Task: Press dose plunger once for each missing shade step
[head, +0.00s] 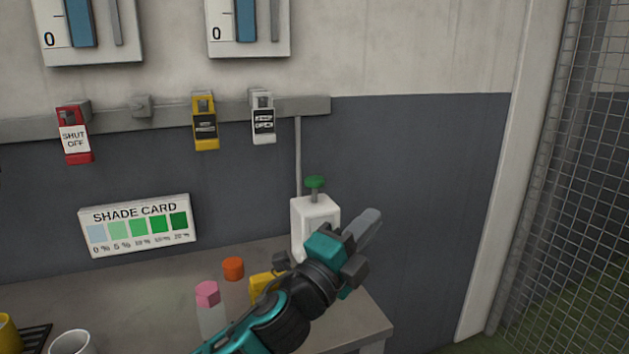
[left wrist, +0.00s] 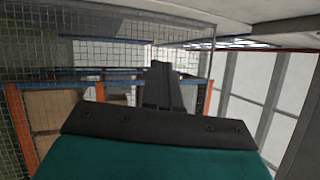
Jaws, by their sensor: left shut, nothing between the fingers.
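The dose plunger has a green knob (head: 315,182) on a short stem on top of a white dispenser (head: 312,214) at the back right of the bench. My left gripper (head: 366,226) is shut and empty, in front of and to the right of the dispenser in the picture, hiding its lower part. The fingers also show together in the left wrist view (left wrist: 162,86). The knob stands clear of the fingers. The shade card (head: 136,227) leans at the wall with a row of patches from pale blue to dark green, marked with percentages. My right gripper is not in view.
A pink-capped bottle (head: 208,296), an orange cap (head: 233,268), a partly hidden yellow object (head: 262,287) and a white cup (head: 73,343) stand on the grey bench (head: 150,285). Red (head: 75,140), yellow (head: 205,128) and white (head: 263,120) tags hang on the rail. Wire mesh (head: 580,170) stands right.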

